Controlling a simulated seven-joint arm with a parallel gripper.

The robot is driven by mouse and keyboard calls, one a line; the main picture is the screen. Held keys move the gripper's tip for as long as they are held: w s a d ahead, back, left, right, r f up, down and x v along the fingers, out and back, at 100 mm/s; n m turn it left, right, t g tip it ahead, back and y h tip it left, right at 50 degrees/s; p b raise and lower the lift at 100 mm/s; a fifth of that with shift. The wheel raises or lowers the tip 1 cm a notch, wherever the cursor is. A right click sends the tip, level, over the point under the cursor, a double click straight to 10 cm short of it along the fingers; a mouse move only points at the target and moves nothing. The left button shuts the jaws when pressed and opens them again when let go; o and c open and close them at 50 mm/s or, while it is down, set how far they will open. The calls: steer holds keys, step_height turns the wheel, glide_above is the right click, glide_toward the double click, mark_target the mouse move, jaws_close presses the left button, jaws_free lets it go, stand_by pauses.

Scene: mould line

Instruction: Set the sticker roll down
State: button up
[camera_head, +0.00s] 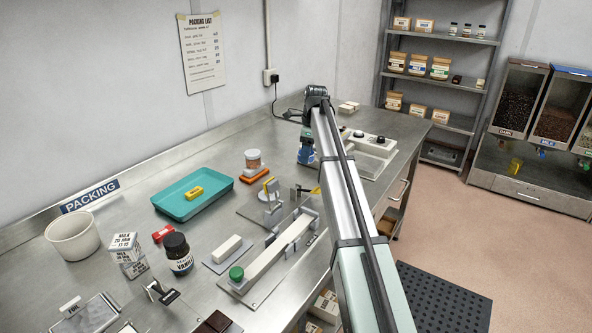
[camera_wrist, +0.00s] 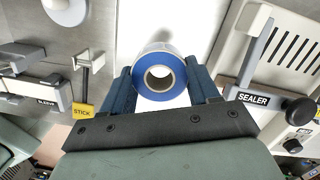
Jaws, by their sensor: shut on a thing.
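The sticker roll (camera_wrist: 147,90), a blue ring with a pale top and an open core, sits between the two dark blue fingers of my gripper (camera_wrist: 160,72) in the wrist view. The fingers press on it from both sides. In the camera_head view my gripper (camera_head: 306,150) is at the far end of my arm, above the bench, left of the sealer. The roll cannot be made out there. A yellow STICK label (camera_wrist: 82,110) on a small stand is left of my gripper in the wrist view. I cannot tell whether the roll touches anything below.
The grey sealer (camera_head: 370,153) stands close on the right; its SEALER label (camera_wrist: 252,99) shows in the wrist view. A teal tray (camera_head: 170,208) and a dark jar (camera_head: 178,254) stand further left on the bench.

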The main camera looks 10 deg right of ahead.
steer(key=a+r+n, duration=0.2)
steer(key=a, duration=1)
glide_above(212, 238)
steer(key=shift+d+f+m, duration=0.1)
steer(key=shift+f+m, duration=0.65)
steer(key=shift+f, duration=1.95)
steer(key=shift+d+f+m, duration=0.1)
steer(key=shift+f+m, duration=0.65)
steer(key=shift+f, duration=1.95)
